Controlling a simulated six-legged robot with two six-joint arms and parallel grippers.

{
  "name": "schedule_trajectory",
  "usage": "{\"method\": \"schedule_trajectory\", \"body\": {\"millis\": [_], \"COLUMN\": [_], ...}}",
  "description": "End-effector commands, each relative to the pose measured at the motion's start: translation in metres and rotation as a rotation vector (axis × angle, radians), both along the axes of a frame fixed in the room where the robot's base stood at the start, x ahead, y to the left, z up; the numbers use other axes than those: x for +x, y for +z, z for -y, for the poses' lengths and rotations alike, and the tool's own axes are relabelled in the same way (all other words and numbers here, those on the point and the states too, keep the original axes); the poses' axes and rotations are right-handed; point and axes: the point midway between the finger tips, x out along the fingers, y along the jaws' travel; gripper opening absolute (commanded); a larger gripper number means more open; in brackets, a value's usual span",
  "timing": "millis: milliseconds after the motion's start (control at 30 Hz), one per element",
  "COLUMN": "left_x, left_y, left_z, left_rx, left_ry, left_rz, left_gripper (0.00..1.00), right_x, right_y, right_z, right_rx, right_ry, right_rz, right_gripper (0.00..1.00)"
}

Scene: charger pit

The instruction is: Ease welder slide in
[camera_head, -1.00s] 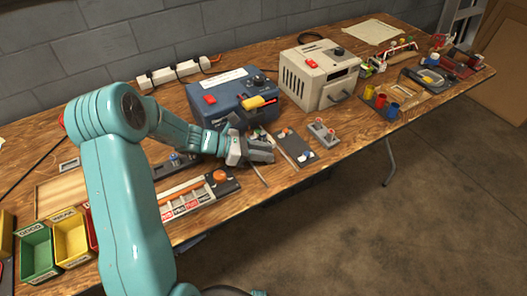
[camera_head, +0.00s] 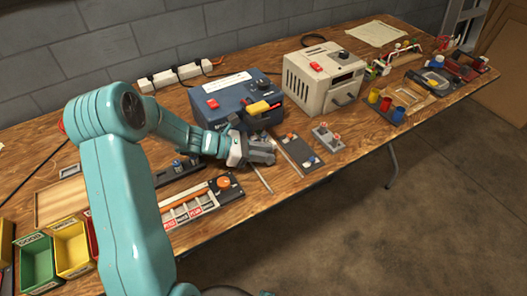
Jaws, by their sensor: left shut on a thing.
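My left gripper (camera_head: 262,152) is in the middle of the table, in front of the blue box (camera_head: 225,103) with a red switch and yellow handle. Its jaws are shut on a small part, taken to be the welder slide; the gripper hides most of it, and how far in it sits cannot be told. A thin grey strip (camera_head: 263,179) runs out below the gripper. A dark slotted panel (camera_head: 306,162) with small knobs lies just right of the fingers. My right gripper is not in view.
A cream box (camera_head: 312,83) stands behind the panel, and a grey plate (camera_head: 328,138) lies to its right. A labelled tray (camera_head: 205,207) lies left of the gripper. Green (camera_head: 37,262) and yellow (camera_head: 73,248) bins stand at lower left. Coloured cups (camera_head: 385,104) are at right.

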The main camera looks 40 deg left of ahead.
Motion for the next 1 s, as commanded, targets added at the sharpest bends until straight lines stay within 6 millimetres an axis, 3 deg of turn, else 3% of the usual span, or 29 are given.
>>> {"method": "schedule_trajectory", "body": {"millis": [33, 67, 100, 467, 1000], "left_x": [0.002, 0.002, 0.002, -0.005, -0.079], "left_y": [0.002, 0.002, 0.002, 0.006, 0.05], "left_z": [-0.006, -0.006, -0.006, -0.014, -0.086], "left_rx": [0.009, 0.009, 0.01, 0.009, 0.009], "left_ry": [0.015, 0.015, 0.015, 0.015, 0.014], "left_rz": [0.005, 0.005, 0.005, 0.003, 0.005], "left_gripper": [0.0, 0.31, 0.35, 0.35, 0.35], "right_x": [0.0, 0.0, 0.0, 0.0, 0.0], "right_y": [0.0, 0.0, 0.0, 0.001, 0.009], "right_z": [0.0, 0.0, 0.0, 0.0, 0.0], "right_rx": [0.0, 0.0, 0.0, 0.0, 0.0], "right_ry": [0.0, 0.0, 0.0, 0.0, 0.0], "right_rz": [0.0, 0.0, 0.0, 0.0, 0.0], "right_gripper": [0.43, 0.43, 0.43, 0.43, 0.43]}}
